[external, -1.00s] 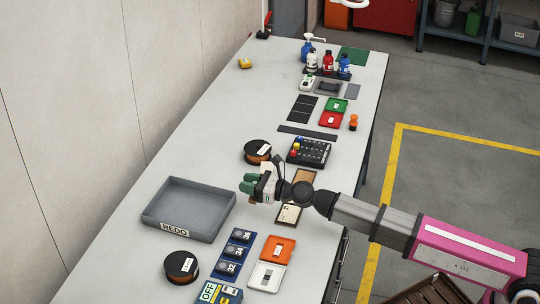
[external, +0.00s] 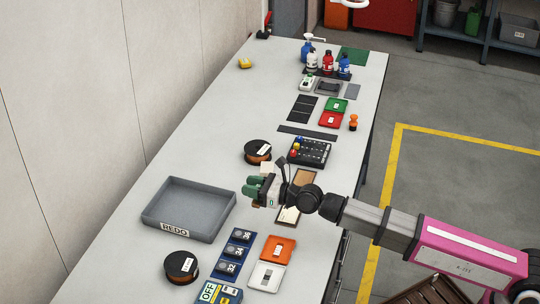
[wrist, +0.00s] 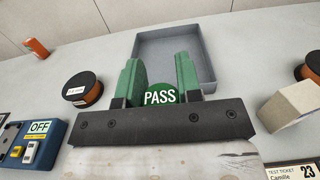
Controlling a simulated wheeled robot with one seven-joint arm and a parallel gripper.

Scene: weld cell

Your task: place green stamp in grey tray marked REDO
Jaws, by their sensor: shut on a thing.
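The green stamp (wrist: 160,97), its face lettered PASS, sits between the green fingers of my gripper (wrist: 157,85) in the wrist view. My gripper is shut on it. In the external view my gripper (external: 257,189) is above the table, to the right of the grey tray and apart from it; the stamp cannot be made out there. The grey tray (external: 174,231) marked REDO looks empty and lies flat on the table. In the wrist view the tray (wrist: 207,70) is straight beyond the fingers, partly hidden by them.
Black-orange spools lie behind the gripper (external: 257,151) and in front of the tray (external: 181,267). A pale block (wrist: 287,105) is right of my gripper in the wrist view. Table left of the tray is clear.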

